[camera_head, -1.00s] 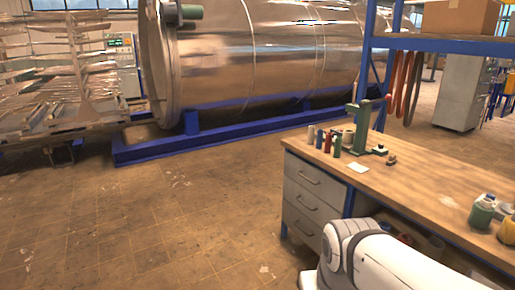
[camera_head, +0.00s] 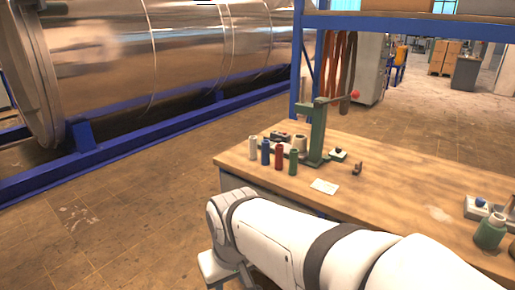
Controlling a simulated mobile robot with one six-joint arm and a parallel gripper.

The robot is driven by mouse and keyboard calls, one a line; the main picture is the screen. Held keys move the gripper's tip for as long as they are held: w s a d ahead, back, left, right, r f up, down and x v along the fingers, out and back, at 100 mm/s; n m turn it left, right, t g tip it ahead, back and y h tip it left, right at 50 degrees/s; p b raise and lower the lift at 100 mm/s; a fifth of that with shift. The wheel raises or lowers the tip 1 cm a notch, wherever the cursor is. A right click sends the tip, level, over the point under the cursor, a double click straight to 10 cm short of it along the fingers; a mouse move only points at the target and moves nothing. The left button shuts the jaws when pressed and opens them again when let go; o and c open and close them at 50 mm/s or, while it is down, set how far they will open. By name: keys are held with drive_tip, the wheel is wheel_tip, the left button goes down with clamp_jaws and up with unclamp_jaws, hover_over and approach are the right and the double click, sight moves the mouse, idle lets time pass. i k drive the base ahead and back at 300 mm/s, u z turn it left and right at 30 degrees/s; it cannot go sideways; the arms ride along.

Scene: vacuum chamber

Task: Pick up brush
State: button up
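I cannot make out a brush in this view. A wooden workbench (camera_head: 385,210) stands in front of me on the right. A small dark item (camera_head: 358,168) lies on the bench right of the green stand, too small to identify. A white card (camera_head: 324,187) lies flat near the bench's front edge. My white arm reaches across the lower part of the view, in front of the bench. My gripper is not visible.
Several coloured bottles (camera_head: 279,157) stand near the bench's left end beside a green stand (camera_head: 318,135). A green jar (camera_head: 490,231) is at the right. Blue shelving (camera_head: 400,24) rises behind. A large metal chamber (camera_head: 200,60) is at left, with open floor (camera_head: 120,220) before it.

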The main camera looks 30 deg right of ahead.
sight(358, 167)
drive_tip(key=z, duration=0.55)
drive_tip(key=i, duration=1.25)
drive_tip(key=z, duration=1.35)
drive_tip(key=i, duration=0.5)
drive_tip(key=z, duration=0.2)
drive_tip(key=k, duration=0.9)
drive_tip(key=z, duration=0.15)
drive_tip(key=i, duration=0.9)
drive_tip(key=u, duration=0.05)
